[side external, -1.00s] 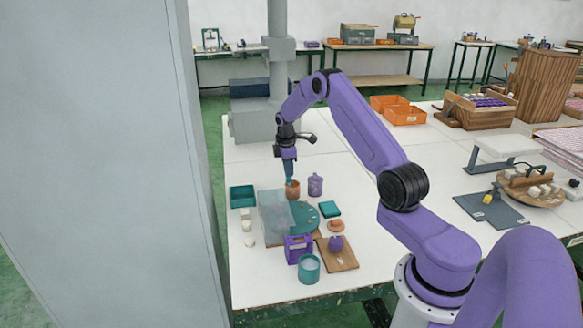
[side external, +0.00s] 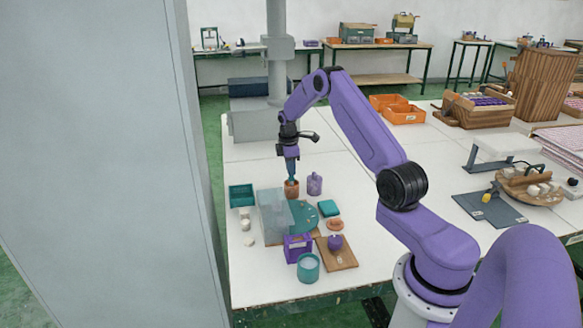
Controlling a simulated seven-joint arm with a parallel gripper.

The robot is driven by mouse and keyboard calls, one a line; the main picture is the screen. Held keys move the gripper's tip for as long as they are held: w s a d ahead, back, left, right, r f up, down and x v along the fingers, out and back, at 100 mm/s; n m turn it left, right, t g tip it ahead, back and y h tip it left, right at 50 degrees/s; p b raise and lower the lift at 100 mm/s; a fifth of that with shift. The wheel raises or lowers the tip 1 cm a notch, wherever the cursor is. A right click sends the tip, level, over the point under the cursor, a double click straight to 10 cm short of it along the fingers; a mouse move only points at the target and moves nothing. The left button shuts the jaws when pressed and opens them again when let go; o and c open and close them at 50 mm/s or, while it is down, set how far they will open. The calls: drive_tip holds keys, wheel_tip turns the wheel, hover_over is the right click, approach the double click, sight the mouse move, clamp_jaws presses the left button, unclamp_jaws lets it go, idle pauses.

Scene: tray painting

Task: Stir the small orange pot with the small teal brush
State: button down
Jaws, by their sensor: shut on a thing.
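The small orange pot (side external: 292,189) stands upright on the white table, beside a purple pot. My gripper (side external: 291,158) is above the orange pot and shut on the small teal brush (side external: 292,174). The brush points down, and its lower end is at the pot's mouth. How far the tip reaches inside is hidden by the pot's wall.
A purple pot (side external: 315,184) stands close on the right. A teal box (side external: 241,196) is at left. A purple holder (side external: 297,248) and teal cup (side external: 308,268) stand nearer the front edge.

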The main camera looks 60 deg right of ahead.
drive_tip(key=shift+s+a+r, duration=0.1)
drive_tip(key=shift+a+r, duration=0.05)
drive_tip(key=shift+r, duration=0.9)
drive_tip(key=shift+a+r, duration=0.15)
drive_tip(key=shift+r, duration=0.85)
drive_tip(key=shift+r, duration=2.25)
